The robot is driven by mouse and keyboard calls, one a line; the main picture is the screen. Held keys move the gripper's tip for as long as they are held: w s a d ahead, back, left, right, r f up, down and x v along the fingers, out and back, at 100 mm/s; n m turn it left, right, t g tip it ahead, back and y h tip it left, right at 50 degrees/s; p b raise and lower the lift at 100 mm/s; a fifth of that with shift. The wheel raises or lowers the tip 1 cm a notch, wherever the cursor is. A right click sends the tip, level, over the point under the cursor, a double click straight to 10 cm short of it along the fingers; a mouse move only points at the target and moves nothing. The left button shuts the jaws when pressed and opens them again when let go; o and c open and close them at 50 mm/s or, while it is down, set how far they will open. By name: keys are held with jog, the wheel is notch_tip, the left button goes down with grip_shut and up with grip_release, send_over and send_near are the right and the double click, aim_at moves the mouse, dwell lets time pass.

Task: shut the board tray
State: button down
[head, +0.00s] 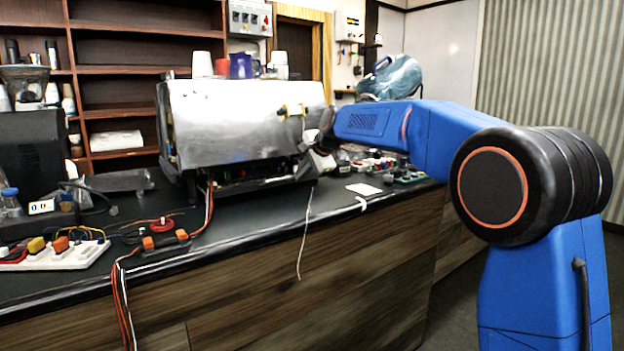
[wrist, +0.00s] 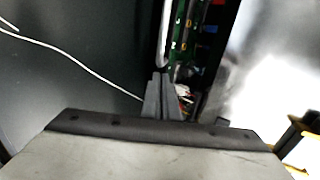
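The board tray (head: 262,184) sits low in the front of the silver brewer (head: 245,125) and sticks out a little beneath its front panel. In the wrist view its green circuit board (wrist: 183,38) shows in the gap beside the bright panel, with a pale bar (wrist: 164,35) along its edge. My gripper (wrist: 161,74) has its two grey fingers close together, tips near the end of the pale bar. I cannot tell whether they touch it. In the head view my gripper (head: 318,160) is at the brewer's lower right corner, its fingers not clearly visible.
A loose white wire (head: 304,235) hangs over the counter edge. A white card (head: 364,189) and small parts lie at right. The front counter (head: 255,215) is mostly clear.

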aim_at(295, 170)
jog(key=shift+w+a+f, duration=0.1)
jog(key=shift+w+a, duration=0.25)
jog(key=shift+w, duration=0.2)
jog(key=shift+w+a, duration=0.3)
jog(key=shift+w, duration=0.2)
jog(key=shift+w+a, duration=0.35)
jog(key=shift+w, duration=0.1)
jog(key=shift+r, duration=0.2)
jog(key=shift+d, duration=0.1)
